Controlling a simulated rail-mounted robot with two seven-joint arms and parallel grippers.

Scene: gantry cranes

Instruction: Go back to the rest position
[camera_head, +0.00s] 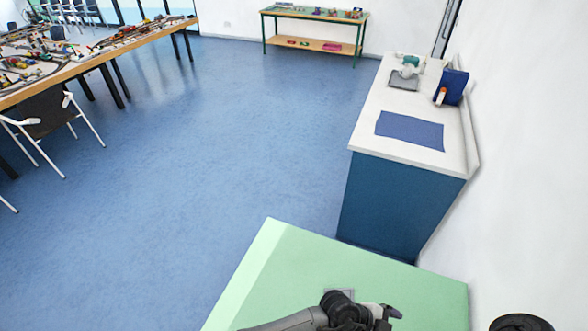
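My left gripper (390,311) is at the bottom of the head view, above the green surface (300,262). Its arm comes in from the lower left and the gripper points right. I see nothing clearly held in it, but the fingers are too small and angled to tell whether they are open or shut. A small grey flat piece shows on the green surface just behind the arm, partly hidden. My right gripper is not in view.
A blue counter with a white top (367,142) stands along the right wall, bearing a blue mat (410,131) and a dark blue box (453,87). A long table (88,64) with toy tracks and a chair (50,118) are at left. A shelf table (312,15) stands behind. The blue floor between is clear.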

